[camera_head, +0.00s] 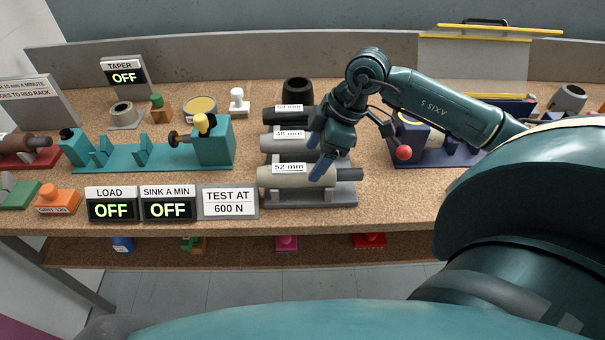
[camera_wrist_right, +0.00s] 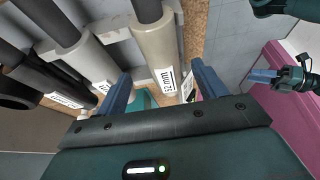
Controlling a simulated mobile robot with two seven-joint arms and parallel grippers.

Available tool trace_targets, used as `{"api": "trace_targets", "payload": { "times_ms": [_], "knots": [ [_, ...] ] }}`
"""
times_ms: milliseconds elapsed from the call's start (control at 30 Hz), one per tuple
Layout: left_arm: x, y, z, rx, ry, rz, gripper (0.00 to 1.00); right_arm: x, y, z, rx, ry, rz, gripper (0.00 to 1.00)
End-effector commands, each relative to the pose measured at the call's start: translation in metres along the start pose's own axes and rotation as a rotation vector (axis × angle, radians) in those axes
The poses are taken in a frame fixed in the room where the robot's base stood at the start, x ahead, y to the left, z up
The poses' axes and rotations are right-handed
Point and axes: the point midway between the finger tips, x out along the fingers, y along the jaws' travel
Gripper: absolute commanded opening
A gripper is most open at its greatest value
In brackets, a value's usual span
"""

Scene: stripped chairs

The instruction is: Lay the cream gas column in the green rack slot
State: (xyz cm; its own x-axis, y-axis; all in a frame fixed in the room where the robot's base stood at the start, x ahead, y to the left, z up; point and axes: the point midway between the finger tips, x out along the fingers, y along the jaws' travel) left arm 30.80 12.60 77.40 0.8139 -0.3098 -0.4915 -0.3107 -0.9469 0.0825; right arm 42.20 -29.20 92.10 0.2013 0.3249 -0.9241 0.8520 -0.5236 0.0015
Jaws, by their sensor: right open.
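The cream gas column (camera_head: 300,178), labelled 52 mm, lies in the front place of a grey holder (camera_head: 335,194). My right gripper (camera_head: 319,158) is open just above it, pointing down. In the right wrist view the cream column (camera_wrist_right: 158,52) shows between the two blue fingers (camera_wrist_right: 162,88); I see no grip on it. A low green piece (camera_head: 20,193) sits at the far left, cut by the picture edge; I cannot tell whether it is the green rack. My left gripper (camera_wrist_right: 265,76) shows at the right of the wrist view, its opening unclear.
A grey 48 mm column (camera_head: 282,143) and a black 50 mm column (camera_head: 285,115) lie behind the cream one. A teal test fixture (camera_head: 150,157), displays (camera_head: 112,204) and an orange block (camera_head: 57,200) stand to the left. A navy fixture (camera_head: 440,152) stands right.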

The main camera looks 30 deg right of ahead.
Motion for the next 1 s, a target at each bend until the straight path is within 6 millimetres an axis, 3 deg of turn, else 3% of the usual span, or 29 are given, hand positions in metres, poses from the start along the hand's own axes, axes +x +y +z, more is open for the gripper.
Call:
{"api": "trace_targets", "payload": {
  "times_ms": [400,667,1000],
  "knots": [
    [-0.002,-0.001,-0.002,0.008,-0.005,-0.005,0.36,0.05,-0.004,-0.001,0.0,0.0,-0.003,0.7],
    [-0.001,-0.002,-0.002,0.009,-0.004,-0.006,0.36,0.054,-0.004,0.0,0.0,-0.001,-0.001,0.7],
    [-0.001,-0.002,-0.002,0.009,-0.004,-0.006,0.36,0.053,-0.004,0.0,0.0,-0.001,-0.001,0.44]
  ]
}}
